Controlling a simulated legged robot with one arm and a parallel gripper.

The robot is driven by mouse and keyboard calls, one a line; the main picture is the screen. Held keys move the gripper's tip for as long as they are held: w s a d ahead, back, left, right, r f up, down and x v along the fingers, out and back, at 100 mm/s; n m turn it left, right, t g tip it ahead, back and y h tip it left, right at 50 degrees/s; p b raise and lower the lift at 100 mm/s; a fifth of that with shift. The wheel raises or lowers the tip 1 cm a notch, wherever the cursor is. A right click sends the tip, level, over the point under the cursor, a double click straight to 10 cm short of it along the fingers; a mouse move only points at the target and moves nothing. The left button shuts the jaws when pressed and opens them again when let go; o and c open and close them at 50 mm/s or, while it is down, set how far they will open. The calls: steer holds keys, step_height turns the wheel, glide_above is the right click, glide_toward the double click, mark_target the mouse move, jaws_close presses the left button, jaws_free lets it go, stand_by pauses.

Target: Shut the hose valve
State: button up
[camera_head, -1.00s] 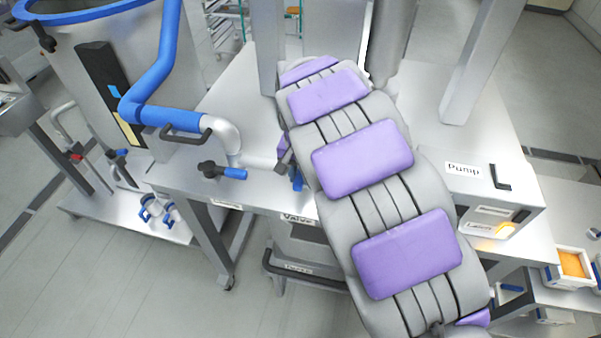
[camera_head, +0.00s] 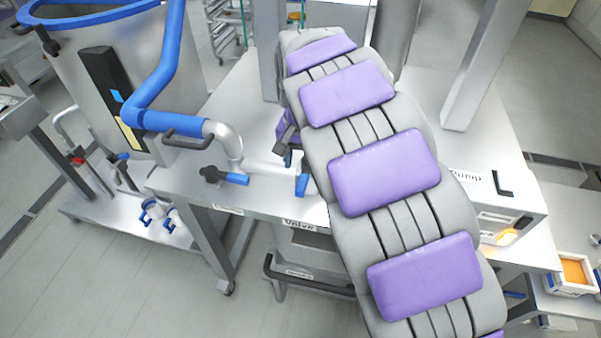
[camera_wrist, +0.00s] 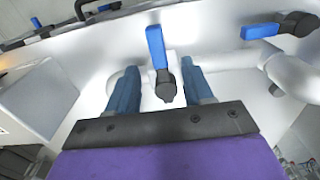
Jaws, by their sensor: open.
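A valve with a blue lever (camera_head: 302,185) sits on the white pipe at the table's front, behind a "Valve" label (camera_head: 299,223). In the wrist view its blue lever (camera_wrist: 156,46) points up, crosswise to the pipe, above a dark valve body (camera_wrist: 166,86). My gripper (camera_wrist: 159,72) is open, with one blue finger on each side of the valve body; I cannot tell whether either touches it. In the head view my gripper (camera_head: 287,152) is largely hidden behind my arm. A second blue-levered valve (camera_head: 236,179) is to the left; its lever (camera_wrist: 260,31) lies sideways in the wrist view.
A blue hose (camera_head: 165,65) runs from the large vessel (camera_head: 70,65) to the white pipe elbow (camera_head: 226,140). A box labelled "Pump" (camera_head: 510,205) stands at the right of the table. Dark handles (camera_head: 188,140) stick out near the hose end.

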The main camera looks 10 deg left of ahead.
step_height(320, 180, up, 10)
steer(key=shift+a+r, duration=0.15)
steer(key=shift+w, duration=0.1)
stand_by(0.5)
